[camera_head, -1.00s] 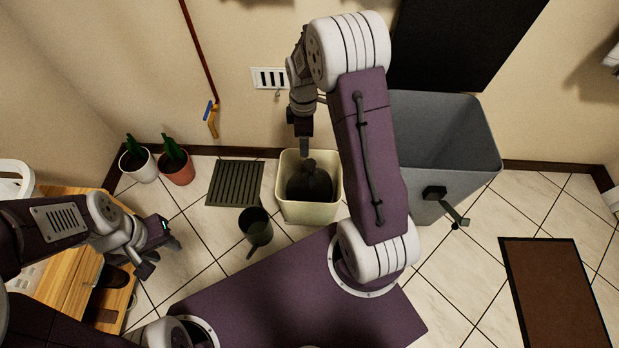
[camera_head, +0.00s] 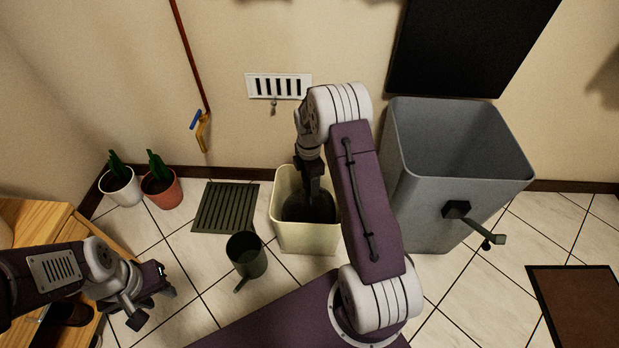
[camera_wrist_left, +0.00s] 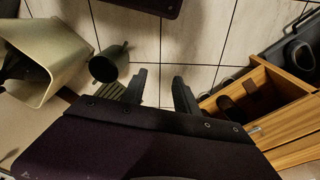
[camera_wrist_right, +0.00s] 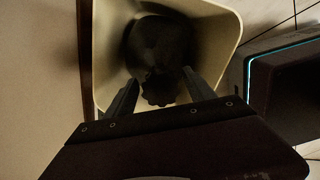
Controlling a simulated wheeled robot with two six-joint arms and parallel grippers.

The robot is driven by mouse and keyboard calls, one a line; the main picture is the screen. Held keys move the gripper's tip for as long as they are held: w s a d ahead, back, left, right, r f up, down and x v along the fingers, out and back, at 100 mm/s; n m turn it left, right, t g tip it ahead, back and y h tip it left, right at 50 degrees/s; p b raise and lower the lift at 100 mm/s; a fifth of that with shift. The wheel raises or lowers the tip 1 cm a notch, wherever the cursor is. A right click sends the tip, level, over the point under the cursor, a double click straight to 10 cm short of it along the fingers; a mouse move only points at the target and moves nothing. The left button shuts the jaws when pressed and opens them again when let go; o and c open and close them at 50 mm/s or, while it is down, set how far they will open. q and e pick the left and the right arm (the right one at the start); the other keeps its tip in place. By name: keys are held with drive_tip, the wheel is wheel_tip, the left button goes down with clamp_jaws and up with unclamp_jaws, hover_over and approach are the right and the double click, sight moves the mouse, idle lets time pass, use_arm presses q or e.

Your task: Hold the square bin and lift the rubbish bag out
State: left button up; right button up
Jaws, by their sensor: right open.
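The square cream bin (camera_head: 305,238) stands on the tiled floor by the wall. It also shows in the left wrist view (camera_wrist_left: 45,55) and the right wrist view (camera_wrist_right: 222,40). The dark rubbish bag (camera_wrist_right: 158,42) sits inside it, with a gathered top (camera_wrist_right: 160,90) sticking up. My right gripper (camera_wrist_right: 160,77) is open and points down into the bin, one finger on each side of the bag's top; I cannot tell whether they touch. In the head view its lower part hides some of the bag (camera_head: 321,210). My left gripper (camera_head: 155,307) is open and empty, away to the left of the bin.
A dark round pot with a handle (camera_head: 246,256) stands just left of the bin, near a floor grate (camera_head: 226,207). A large grey bin (camera_head: 415,215) is close on the right. Two potted plants (camera_head: 120,188) and wooden furniture (camera_head: 30,220) are at left.

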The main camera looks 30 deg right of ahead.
sight(310, 207)
wheel_tip(310, 207, down, 3)
drive_tip(key=shift+r+b, duration=0.2)
drive_tip(key=shift+b, duration=0.25)
use_arm(q)
drive_tip(key=shift+f, duration=0.9)
use_arm(e)
drive_tip(key=shift+r, duration=0.1)
